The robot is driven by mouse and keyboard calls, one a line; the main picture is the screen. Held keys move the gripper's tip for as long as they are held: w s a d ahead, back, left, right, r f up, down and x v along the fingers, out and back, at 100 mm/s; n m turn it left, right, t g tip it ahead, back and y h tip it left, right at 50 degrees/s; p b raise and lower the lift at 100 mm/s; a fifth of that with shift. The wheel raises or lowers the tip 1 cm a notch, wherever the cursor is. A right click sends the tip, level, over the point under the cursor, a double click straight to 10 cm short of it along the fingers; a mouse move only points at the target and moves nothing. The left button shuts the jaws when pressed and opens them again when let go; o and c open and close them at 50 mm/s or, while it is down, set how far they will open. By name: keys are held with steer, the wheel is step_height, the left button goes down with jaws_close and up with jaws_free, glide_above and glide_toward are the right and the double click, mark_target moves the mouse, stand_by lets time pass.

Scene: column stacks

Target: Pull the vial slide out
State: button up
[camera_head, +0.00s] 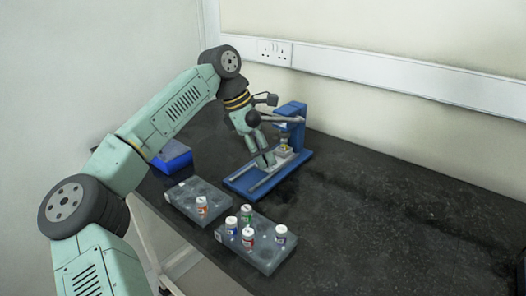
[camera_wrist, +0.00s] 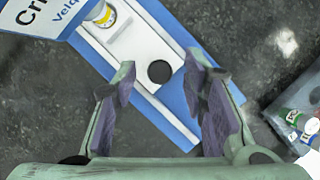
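The crimper (camera_head: 292,128) is a blue stand with a long flat base on the dark bench. Its vial slide (camera_wrist: 133,45) is a pale plate with a round black spot (camera_wrist: 159,71), either a knob or a hole; I cannot tell. In the head view the slide (camera_head: 281,153) sits low in front of the blue column. A yellow-labelled vial (camera_wrist: 101,14) stands on the slide by the column. My gripper (camera_wrist: 162,75) is open above the slide's near end, one finger on each side of the black spot. In the head view my gripper (camera_head: 266,159) points down at the base; contact is unclear.
Two grey racks (camera_head: 268,257) (camera_head: 183,205) with several capped vials stand in front of the crimper. A blue box (camera_head: 172,158) is at the left. A wall with a socket (camera_head: 274,50) lies behind.

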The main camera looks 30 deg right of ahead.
steer(key=shift+c, duration=0.3)
jaws_close()
stand_by(0.6)
